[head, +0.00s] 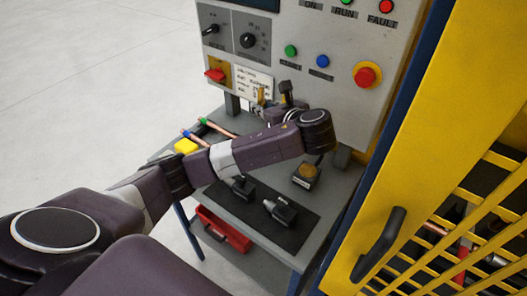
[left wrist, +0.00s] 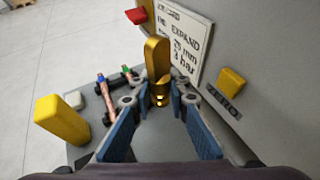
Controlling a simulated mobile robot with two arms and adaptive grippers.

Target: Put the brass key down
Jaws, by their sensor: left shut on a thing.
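My left gripper (head: 270,106) reaches over the back of the grey workbench (head: 333,205), in front of the control panel (head: 318,50). In the left wrist view its blue-padded fingers (left wrist: 160,106) are shut on the brass key (left wrist: 157,60), whose broad golden head points up and away from me. In the head view the key (head: 261,95) is a small golden bit beside the fingers, partly hidden. I cannot tell whether its lower end touches anything. My right gripper is not in view.
Copper tubes (head: 216,128) with green and blue ends and a yellow block (head: 186,146) lie at the bench's left. Black tools (head: 280,210) lie on a dark mat (head: 255,212). A red toolbox (head: 222,230) is below. A yellow cage door (head: 420,140) stands at right.

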